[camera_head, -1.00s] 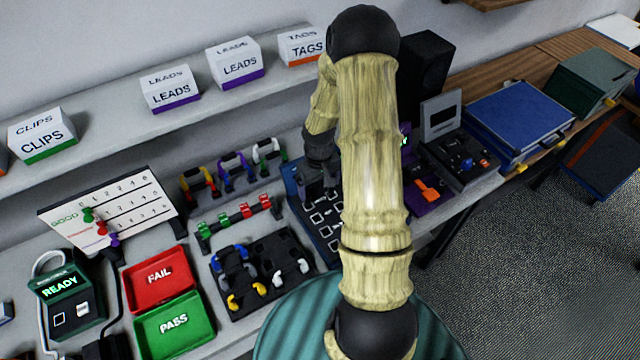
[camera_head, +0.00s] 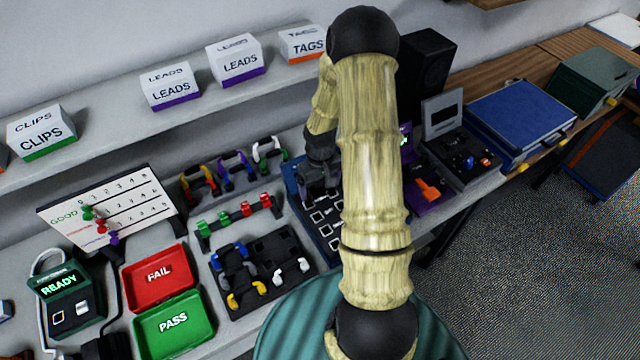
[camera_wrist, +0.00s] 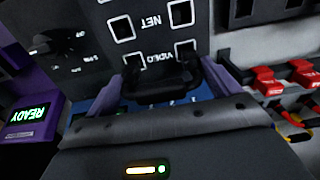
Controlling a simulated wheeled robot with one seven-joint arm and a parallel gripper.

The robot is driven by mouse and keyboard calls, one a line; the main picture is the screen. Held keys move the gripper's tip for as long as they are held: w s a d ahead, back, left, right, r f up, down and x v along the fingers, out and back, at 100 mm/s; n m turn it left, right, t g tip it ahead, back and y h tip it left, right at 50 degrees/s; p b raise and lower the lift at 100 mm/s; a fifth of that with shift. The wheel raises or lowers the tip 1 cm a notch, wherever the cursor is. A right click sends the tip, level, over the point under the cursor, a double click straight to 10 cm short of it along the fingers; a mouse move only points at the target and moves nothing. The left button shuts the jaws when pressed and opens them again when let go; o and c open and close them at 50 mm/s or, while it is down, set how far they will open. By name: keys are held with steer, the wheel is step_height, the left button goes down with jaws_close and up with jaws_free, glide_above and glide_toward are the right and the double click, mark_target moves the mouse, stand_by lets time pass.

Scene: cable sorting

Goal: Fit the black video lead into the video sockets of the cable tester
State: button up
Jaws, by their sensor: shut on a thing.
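The cable tester (camera_head: 300,185) is a dark panel on a blue body, partly hidden behind my arm in the head view. In the wrist view its panel (camera_wrist: 150,14) shows square sockets marked NET and VIDEO. The black video lead (camera_wrist: 165,82) is a short dark loop held between the two fingers of my gripper (camera_wrist: 162,92). The lead lies right beside the VIDEO sockets (camera_wrist: 185,48), with its ends close to them. I cannot tell whether its plugs are seated. My gripper is low over the tester in the head view (camera_head: 318,178).
A rack of red and green clips (camera_head: 240,213) and a tray of leads (camera_head: 285,245) stand left of the tester. FAIL (camera_head: 160,295) and PASS (camera_head: 172,345) trays lie further left. A purple device (camera_head: 415,195) stands to the right.

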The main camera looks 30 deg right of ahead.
steer(key=shift+f, duration=0.45)
stand_by(0.9)
steer(key=o, duration=0.8)
steer(key=shift+c, duration=0.2)
steer(key=shift+r+p, duration=2.95)
steer(key=shift+r, duration=1.1)
